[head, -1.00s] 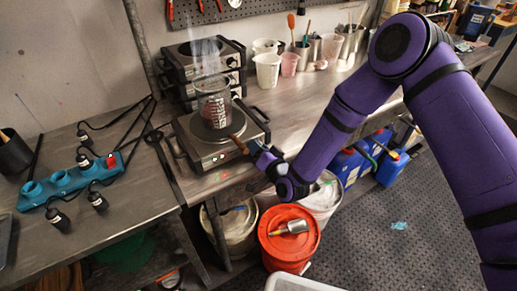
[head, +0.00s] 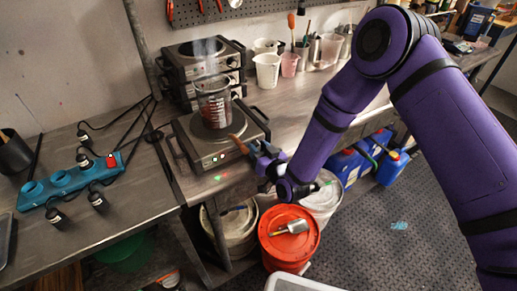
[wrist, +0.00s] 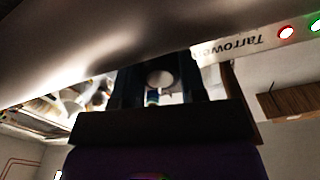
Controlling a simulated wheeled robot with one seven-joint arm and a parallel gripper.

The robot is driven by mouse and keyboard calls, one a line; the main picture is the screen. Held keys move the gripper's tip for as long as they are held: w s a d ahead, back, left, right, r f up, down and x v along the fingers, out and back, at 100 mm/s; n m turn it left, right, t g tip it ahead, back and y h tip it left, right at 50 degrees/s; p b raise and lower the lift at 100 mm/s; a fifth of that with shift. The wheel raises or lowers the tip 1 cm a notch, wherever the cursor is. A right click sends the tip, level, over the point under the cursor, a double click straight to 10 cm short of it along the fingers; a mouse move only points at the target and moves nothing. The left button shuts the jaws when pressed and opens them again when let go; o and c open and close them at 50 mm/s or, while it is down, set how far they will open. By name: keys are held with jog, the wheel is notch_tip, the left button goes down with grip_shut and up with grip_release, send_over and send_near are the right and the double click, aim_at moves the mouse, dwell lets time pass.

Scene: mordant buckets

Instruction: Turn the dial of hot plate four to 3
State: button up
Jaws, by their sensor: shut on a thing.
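A hot plate (head: 212,150) with a dark round top stands at the bench's front edge in the head view. A glass beaker (head: 215,105) of dark red liquid stands on it, with vapour above. My gripper (head: 262,158) is at the hot plate's front right corner. In the wrist view, the jaws (wrist: 160,80) are shut around a pale round dial (wrist: 160,77) beneath the metal front panel (wrist: 245,45), which carries a label. A red light (wrist: 286,32) and a green light (wrist: 314,24) glow there. The dial's marks and setting cannot be read; the head view hides the dial.
Stacked hot plates (head: 203,70) stand behind. A brown piece (head: 238,144) lies beside my gripper. A teal power strip (head: 70,183) with plugs lies left. An orange-lidded bucket (head: 289,240) stands below; white jugs (head: 268,70) stand at the back.

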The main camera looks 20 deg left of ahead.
jog(key=shift+f+n, duration=0.1)
jog(key=shift+n, duration=0.3)
jog(key=o, duration=0.6)
jog(key=shift+o, duration=0.2)
jog(key=v, duration=1.1)
jog(key=shift+w, duration=0.1)
